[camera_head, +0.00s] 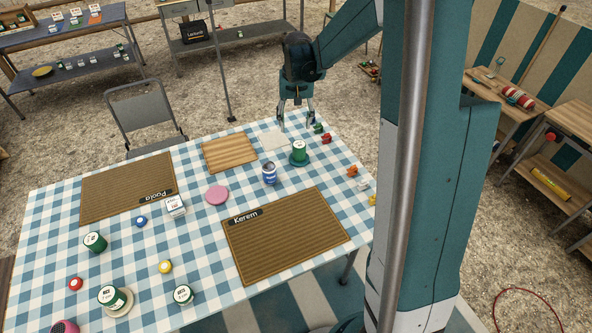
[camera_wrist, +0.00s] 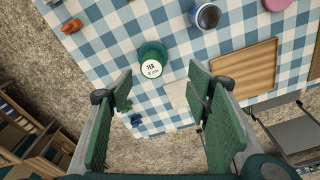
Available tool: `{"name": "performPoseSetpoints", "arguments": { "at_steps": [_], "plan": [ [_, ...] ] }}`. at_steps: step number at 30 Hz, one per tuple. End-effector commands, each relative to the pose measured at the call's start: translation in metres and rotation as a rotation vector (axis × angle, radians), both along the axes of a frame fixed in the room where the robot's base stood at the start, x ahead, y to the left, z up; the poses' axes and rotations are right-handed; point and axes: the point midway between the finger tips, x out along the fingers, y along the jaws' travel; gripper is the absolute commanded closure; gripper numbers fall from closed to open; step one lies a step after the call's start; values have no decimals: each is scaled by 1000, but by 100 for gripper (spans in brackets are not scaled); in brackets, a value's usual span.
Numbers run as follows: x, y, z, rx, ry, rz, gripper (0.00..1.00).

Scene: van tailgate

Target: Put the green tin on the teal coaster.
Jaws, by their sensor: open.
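A blue can (camera_head: 269,173) stands to the left of the tin, nearer the front. A pale square (camera_head: 274,140) and a wooden board (camera_head: 229,153) lie beyond. Small coloured pieces, one red (camera_head: 326,138) and one orange (camera_head: 352,171), line the right edge. Brown mats (camera_head: 285,235) cover much of the table.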

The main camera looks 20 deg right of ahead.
Motion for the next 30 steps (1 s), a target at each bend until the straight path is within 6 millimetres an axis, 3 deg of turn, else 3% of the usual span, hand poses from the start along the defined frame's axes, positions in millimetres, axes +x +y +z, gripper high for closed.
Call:
{"name": "performPoseSetpoints", "arguments": {
  "at_steps": [15,30],
  "plan": [
    [-66,45,79,-27,-113,87,51],
    [-138,84,129,-53,-221,171,51]
  ]
}}
